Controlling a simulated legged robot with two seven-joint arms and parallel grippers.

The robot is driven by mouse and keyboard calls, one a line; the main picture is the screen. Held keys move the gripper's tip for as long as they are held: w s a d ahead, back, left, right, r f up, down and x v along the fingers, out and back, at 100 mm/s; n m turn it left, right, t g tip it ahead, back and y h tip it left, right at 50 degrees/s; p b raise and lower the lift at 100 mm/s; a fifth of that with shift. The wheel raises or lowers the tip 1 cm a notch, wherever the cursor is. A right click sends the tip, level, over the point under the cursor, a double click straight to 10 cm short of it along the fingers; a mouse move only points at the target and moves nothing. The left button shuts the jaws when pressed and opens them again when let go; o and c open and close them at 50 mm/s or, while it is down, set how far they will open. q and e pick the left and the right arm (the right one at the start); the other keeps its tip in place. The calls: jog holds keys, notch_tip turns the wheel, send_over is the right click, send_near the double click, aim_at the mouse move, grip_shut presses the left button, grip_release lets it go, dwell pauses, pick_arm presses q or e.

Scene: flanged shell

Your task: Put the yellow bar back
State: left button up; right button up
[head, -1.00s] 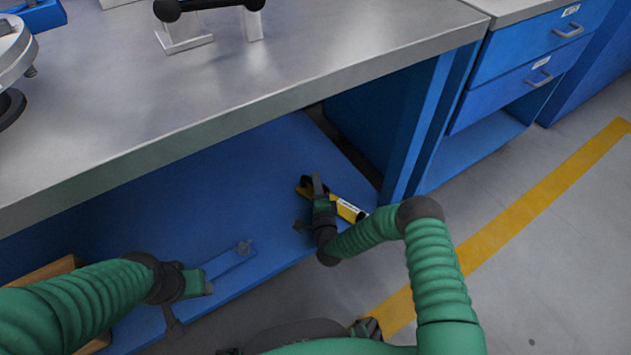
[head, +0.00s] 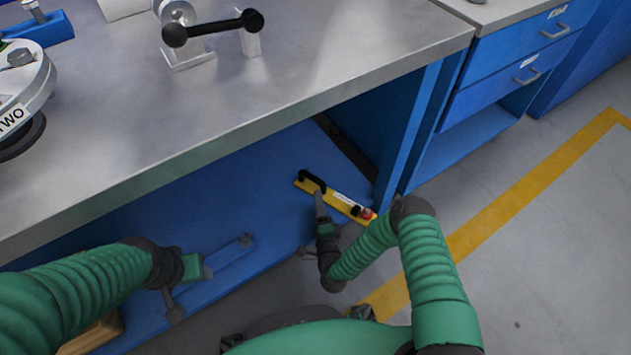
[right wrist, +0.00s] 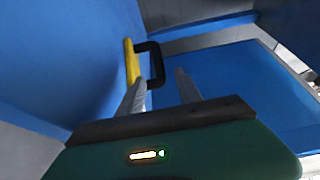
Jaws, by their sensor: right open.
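The yellow bar (head: 340,198) lies on the blue lower shelf under the workbench, near its right end. It has a black handle, a pale label and a red knob at its right end. My right gripper (head: 319,205) is open and empty at the near side of the bar, apart from the handle as far as I can tell. In the right wrist view the bar (right wrist: 130,62) and its black handle show just beyond the open fingers (right wrist: 160,92). My left gripper (head: 205,268) is over the front left of the shelf; its fingers are too unclear to read.
The steel benchtop (head: 240,100) overhangs the blue shelf (head: 210,205). A black dumbbell-shaped part (head: 213,27) rests on stands on top, with a round flanged part (head: 22,90) at left. A blue upright (head: 408,130) bounds the shelf's right side. A wooden piece (head: 92,335) is at lower left.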

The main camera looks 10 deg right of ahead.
jog(key=shift+s, duration=0.85)
notch_tip(320, 180, up, 8)
jog(key=w+a+f+n+g+y, duration=0.1)
jog(key=w+a+n+g+y, duration=0.15)
jog(key=n+g+y, duration=0.7)
jog(key=s+d+r+n+g+h, duration=0.3)
jog(key=s+r, duration=0.3)
jog(key=s, duration=0.5)
jog(key=s+d+r+n+g+h, duration=0.3)
jog(key=s+d+r+n+h, duration=0.2)
jog(key=s, duration=0.7)
notch_tip(320, 180, up, 2)
jog(key=shift+s+d+r+n, duration=0.2)
jog(key=shift+r+n, duration=0.05)
jog(key=shift+n, duration=0.4)
